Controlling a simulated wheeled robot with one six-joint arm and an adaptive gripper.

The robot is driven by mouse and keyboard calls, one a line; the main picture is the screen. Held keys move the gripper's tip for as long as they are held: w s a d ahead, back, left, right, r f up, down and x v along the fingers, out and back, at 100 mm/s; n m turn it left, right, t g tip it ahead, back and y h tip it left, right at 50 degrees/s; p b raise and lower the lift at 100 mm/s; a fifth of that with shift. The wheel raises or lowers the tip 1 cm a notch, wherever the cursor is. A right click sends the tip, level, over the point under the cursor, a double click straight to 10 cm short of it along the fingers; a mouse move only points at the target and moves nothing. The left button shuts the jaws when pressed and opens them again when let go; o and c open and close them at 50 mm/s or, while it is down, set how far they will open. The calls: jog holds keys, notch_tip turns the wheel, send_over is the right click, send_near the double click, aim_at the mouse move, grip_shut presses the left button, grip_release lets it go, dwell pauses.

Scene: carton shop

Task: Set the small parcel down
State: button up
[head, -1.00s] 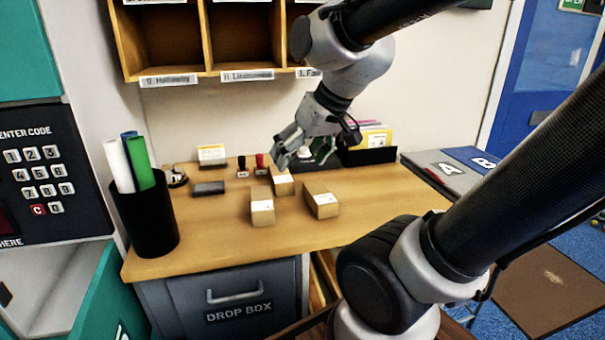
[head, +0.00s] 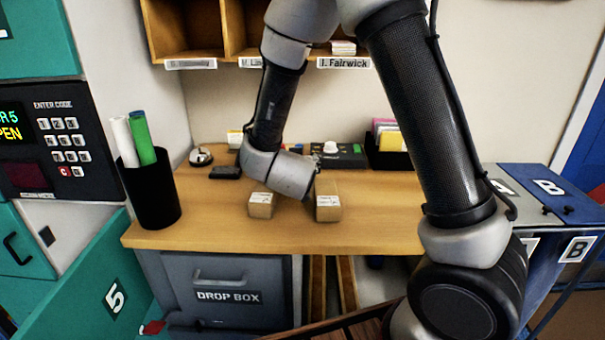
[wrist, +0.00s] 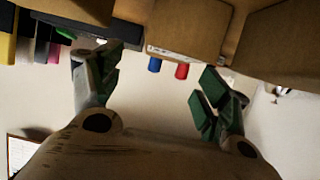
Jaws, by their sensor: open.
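In the head view two small brown parcels with white labels stand on the wooden desk (head: 385,222), a left one (head: 260,205) and a right one (head: 327,207). I cannot tell which is the task's small parcel. In the wrist view, one labelled parcel (wrist: 188,28) is close beyond my gripper (wrist: 155,85), and another brown box face (wrist: 285,42) is at the upper right. My gripper is open, its green-padded fingers wide apart with nothing between them. In the head view my own wrist hides the fingers and part of the desk behind the parcels.
A black cup (head: 150,190) with rolled tubes stands at the desk's left. A black file holder (head: 388,150) is at the back. Red (wrist: 182,71) and blue (wrist: 154,65) items show in the wrist view. Pigeonholes (head: 240,35) hang above. The desk's right part is clear.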

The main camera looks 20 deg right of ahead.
jog(key=x, duration=0.7)
jog(key=shift+w+a+f, duration=0.2)
jog(key=shift+w+a, duration=0.05)
jog(key=shift+s, duration=0.1)
jog(key=c, duration=1.1)
jog(key=shift+c, duration=0.7)
